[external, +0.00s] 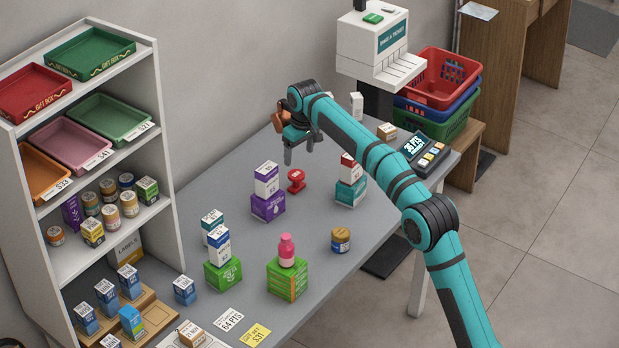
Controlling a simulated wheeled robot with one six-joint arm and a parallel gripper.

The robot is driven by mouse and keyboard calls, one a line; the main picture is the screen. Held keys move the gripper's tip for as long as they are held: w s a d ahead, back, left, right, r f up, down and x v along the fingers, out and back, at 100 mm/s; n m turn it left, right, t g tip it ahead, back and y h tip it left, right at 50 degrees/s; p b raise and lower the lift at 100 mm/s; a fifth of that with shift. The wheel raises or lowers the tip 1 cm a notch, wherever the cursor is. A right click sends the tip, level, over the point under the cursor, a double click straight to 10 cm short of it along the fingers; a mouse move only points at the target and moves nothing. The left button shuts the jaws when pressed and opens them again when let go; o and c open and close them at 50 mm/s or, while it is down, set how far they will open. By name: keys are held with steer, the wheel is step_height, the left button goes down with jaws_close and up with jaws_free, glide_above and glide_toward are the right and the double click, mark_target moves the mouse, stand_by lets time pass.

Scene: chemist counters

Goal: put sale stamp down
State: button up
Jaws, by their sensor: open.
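A small red stamp (296,181) stands upright on the grey counter (310,240), beside the purple boxes. I take it to be the sale stamp; no wording on it can be read. My gripper (299,152) is above the counter, a little higher in the picture than the stamp, with its fingers pointing down. It is open, and nothing shows between its fingers. The stamp looks apart from the fingers.
A white-and-purple box stack (267,192) stands left of the stamp, and a red-and-teal stack (351,183) right. A pink bottle (286,250) tops a green box. A jar (340,240) stands front right. Shelves (165,130) stand left. Bare counter lies between the stacks.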

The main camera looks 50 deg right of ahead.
steer(key=shift+r, duration=0.25)
steer(key=s+a+r+t+h, duration=0.1)
steer(key=s+a+r+t, duration=0.3)
steer(key=s+a+r, duration=0.7)
steer(key=s+a+r+t, duration=0.3)
steer(key=s+a+r, duration=0.65)
steer(key=s, duration=0.35)
steer(key=s+a+r+n+t, duration=0.1)
steer(key=s+a+t, duration=0.15)
steer(key=s, duration=0.65)
steer(key=s+a+r+t, duration=0.15)
steer(key=s+a, duration=0.25)
steer(key=s, duration=0.4)
steer(key=s+a+f+t, duration=0.2)
steer(key=s+f, duration=0.1)
steer(key=s, duration=0.6)
steer(key=s+a+f+t+y, duration=0.1)
steer(key=s+a+f+t, duration=0.1)
steer(key=s, duration=0.8)
steer(key=shift+a+f+n+t, duration=0.35)
steer(key=shift+f+t, duration=0.15)
steer(key=shift+f, duration=0.45)
